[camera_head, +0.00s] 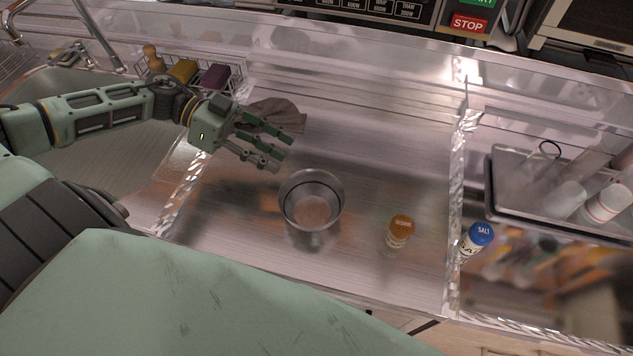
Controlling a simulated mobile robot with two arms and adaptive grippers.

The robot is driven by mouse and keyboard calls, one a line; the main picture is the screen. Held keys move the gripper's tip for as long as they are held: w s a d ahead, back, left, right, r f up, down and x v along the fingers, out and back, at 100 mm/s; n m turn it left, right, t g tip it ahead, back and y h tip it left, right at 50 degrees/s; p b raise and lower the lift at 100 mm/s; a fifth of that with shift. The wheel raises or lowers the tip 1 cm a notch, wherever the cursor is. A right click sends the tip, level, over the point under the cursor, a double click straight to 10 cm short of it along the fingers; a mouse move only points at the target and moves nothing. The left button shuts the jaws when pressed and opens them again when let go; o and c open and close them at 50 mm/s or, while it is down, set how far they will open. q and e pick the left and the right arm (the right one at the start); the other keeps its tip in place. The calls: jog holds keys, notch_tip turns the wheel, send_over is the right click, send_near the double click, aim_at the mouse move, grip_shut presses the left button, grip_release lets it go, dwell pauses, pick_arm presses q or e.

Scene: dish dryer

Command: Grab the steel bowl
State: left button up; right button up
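The steel bowl (311,204) stands upright on the steel counter, near the middle of the head view, and looks empty. My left gripper (286,150) is above and to the left of the bowl on the far side, apart from it. Its fingers are spread with a gap between them, and nothing shows between them. My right gripper does not show.
A grey-brown cloth (275,110) lies behind my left gripper. A sesame shaker (399,230) and a salt shaker (476,239) stand right of the bowl. A tray (515,205) with cups is at far right. A sink (95,150) is at left.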

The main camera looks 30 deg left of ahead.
pick_arm(q)
send_near(329, 185)
jog(key=shift+w+d, duration=0.1)
jog(key=shift+d, duration=0.9)
jog(key=shift+f+p+x, duration=0.15)
jog(key=shift+p+x, duration=0.25)
jog(key=shift+x, duration=1.15)
jog(key=shift+f+p+x, duration=0.15)
jog(key=shift+p+x, duration=0.2)
jog(key=shift+x, duration=1.2)
jog(key=shift+a, duration=0.1)
grip_shut()
